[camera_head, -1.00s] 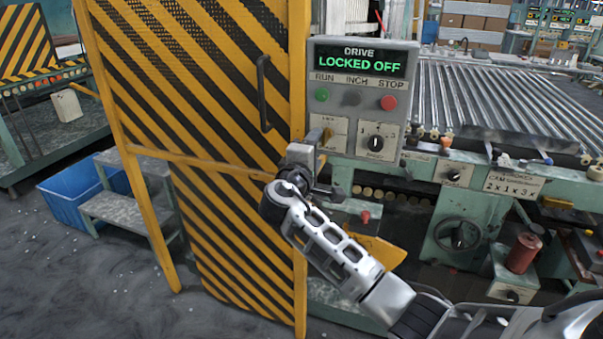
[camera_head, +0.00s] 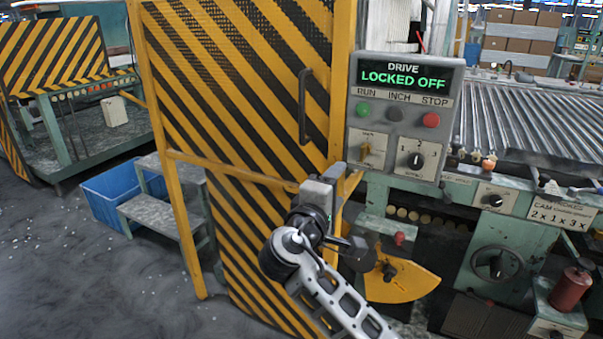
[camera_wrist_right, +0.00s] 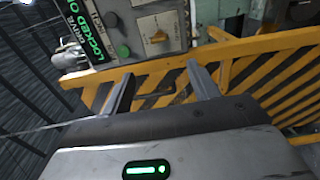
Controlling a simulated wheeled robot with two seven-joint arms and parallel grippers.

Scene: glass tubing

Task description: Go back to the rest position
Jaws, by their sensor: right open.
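My right gripper (camera_head: 340,180) is in front of the striped guard door, just below and left of the drive control panel (camera_head: 405,75). In the right wrist view its two fingers (camera_wrist_right: 160,82) stand apart with nothing between them. The panel's display (camera_head: 403,77) reads "LOCKED OFF". A brass key switch (camera_head: 367,151) on the panel's lower left is clear of the gripper; it also shows in the right wrist view (camera_wrist_right: 157,38). My left gripper is not in view.
The yellow and black guard door (camera_head: 240,90) with a dark handle (camera_head: 302,105) stands close behind my right arm. Metal steps (camera_head: 160,208) and a blue bin (camera_head: 105,190) are at left. A roller conveyor (camera_head: 530,110) is at right.

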